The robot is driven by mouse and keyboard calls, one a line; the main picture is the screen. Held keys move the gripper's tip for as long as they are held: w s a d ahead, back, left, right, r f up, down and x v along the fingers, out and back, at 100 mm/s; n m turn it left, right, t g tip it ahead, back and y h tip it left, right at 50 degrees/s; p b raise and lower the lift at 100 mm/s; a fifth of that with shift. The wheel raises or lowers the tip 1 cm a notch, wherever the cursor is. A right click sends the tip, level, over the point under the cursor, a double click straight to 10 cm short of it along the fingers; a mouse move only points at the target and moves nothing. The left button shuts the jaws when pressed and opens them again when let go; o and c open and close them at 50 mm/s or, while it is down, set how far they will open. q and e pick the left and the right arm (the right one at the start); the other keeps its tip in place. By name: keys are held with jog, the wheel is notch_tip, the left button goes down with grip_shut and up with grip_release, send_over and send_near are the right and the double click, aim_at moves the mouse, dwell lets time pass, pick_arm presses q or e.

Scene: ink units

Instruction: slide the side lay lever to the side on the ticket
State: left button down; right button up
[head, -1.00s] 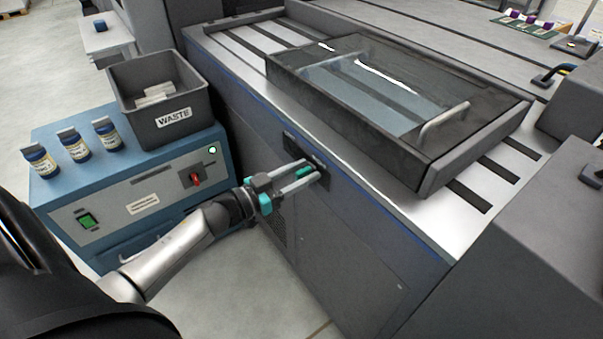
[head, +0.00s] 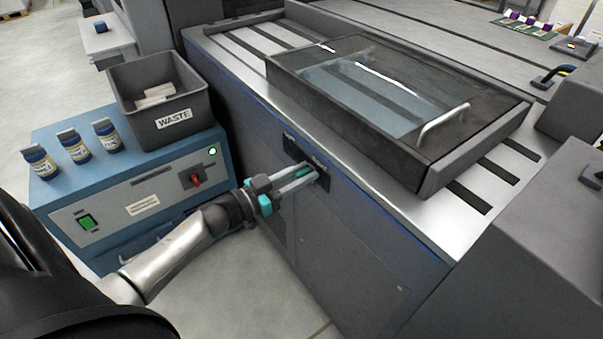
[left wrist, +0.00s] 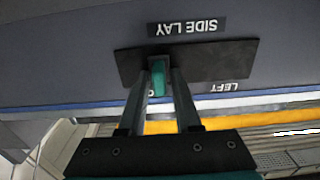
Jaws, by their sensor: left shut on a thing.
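The side lay lever is a small teal handle (left wrist: 158,78) on a dark plate (left wrist: 215,60) in the left wrist view. The plate also shows on the press's side wall (head: 292,147) in the head view. An upside-down "SIDE LAY" label (left wrist: 187,27) is above it, and an upside-down "LEFT" label (left wrist: 225,87) is below the plate at the right. Another label is mostly hidden behind the fingers. My left gripper (head: 316,172) is shut on the lever, one finger on each side. I cannot make out a ticket's wording. My right gripper is not in view.
The press (head: 345,245) has a glass-topped cover with a handle (head: 443,122) above the plate. At the left, a blue cabinet (head: 120,220) carries a grey waste bin (head: 185,122) and several small jars. Floor shows between cabinet and press.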

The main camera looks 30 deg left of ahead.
aim_at(295, 150)
pick_arm(q)
jog(key=shift+a, duration=0.1)
dwell(0.7)
jog(key=shift+w+a, duration=0.15)
jog(key=shift+a, duration=0.15)
jog(key=a, duration=0.1)
jog(key=w+a, duration=0.1)
jog(key=a, duration=0.1)
jog(key=w+a+b, duration=0.1)
jog(key=a, duration=0.1)
jog(key=shift+w+a+f, duration=0.1)
jog(key=shift+a, duration=0.1)
jog(key=shift+w+a, duration=0.1)
jog(key=shift+a, duration=0.3)
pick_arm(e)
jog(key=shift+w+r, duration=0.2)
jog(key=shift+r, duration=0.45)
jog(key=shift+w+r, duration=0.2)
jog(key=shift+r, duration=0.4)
pick_arm(q)
jog(key=c, duration=0.8)
grip_release()
jog(key=shift+a, duration=0.1)
jog(key=shift+c, duration=0.2)
